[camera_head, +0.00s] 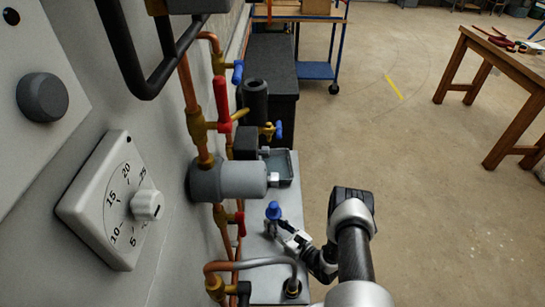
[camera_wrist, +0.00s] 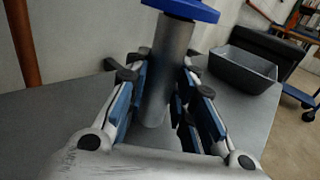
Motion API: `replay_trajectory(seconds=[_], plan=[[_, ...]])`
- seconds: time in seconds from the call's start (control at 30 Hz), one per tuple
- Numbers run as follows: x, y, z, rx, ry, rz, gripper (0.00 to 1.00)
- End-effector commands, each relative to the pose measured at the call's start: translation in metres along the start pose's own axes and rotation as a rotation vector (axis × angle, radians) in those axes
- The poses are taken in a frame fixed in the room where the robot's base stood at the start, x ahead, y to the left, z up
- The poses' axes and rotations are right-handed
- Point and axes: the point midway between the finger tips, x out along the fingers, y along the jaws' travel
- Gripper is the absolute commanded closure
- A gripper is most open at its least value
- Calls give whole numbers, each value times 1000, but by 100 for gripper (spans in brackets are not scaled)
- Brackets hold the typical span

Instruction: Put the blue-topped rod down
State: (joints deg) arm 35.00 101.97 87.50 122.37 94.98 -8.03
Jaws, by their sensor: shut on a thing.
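The blue-topped rod (camera_wrist: 171,65) is a grey upright cylinder with a flat blue cap, between the fingers of my gripper (camera_wrist: 158,98) in the wrist view. My gripper is shut on it. The rod's lower end is close to the grey bench top; whether it touches cannot be told. In the head view the blue top of the rod (camera_head: 273,210) shows above the bench (camera_head: 262,252), with my gripper (camera_head: 274,229) reaching it from the right.
A dark open tray (camera_wrist: 245,68) stands behind and right of the rod; the tray also shows in the head view (camera_head: 279,168). Copper pipes with valves and a grey cylinder (camera_head: 228,180) run along the wall at left. A bent grey pipe (camera_head: 250,262) crosses the near bench.

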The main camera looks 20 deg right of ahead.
Motion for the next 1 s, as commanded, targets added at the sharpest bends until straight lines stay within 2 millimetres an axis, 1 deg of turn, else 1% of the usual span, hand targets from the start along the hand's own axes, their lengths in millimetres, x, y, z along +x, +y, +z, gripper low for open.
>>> replay_trajectory(seconds=[0.03,0.3,0.6,0.7,0.77,0.87,1.0], plan=[[0,0,-2,0,0,0,75],[0,0,-1,0,0,0,57],[0,0,-1,0,0,0,57],[0,0,4,-1,-1,0,57],[-7,-1,4,2,1,-4,57],[-25,-2,4,3,2,-7,57],[-57,-2,5,3,1,-9,57]])
